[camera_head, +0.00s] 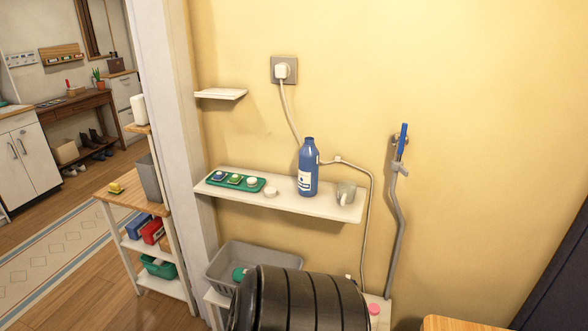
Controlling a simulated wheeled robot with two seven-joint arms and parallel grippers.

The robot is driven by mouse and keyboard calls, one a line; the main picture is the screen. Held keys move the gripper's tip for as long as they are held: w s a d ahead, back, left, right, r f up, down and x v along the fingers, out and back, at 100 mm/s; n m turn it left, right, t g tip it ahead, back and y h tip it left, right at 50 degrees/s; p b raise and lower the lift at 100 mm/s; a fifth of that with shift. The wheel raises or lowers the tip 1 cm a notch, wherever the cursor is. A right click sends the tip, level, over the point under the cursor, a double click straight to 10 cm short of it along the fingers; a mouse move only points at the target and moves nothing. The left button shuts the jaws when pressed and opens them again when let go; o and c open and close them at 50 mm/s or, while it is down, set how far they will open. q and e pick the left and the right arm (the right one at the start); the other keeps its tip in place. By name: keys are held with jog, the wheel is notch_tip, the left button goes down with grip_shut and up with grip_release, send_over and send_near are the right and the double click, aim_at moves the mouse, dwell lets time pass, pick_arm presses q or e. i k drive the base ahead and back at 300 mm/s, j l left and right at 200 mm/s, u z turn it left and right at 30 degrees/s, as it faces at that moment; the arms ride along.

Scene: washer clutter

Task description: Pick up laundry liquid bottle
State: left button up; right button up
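The laundry liquid bottle (308,168) is blue with a white label and a narrow blue cap. It stands upright on the white wall shelf (232,196), right of the shelf's middle. Its front is unobstructed. Neither of my grippers shows in the head view.
Left of the bottle are a green tray (236,181) with small containers and a white round item (271,193). A cable hangs behind. Below are a grey basket (250,257) and a large black ribbed shape hiding part of the lower surface.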

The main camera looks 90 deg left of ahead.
aim_at(309, 153)
jog(key=u, duration=2.65)
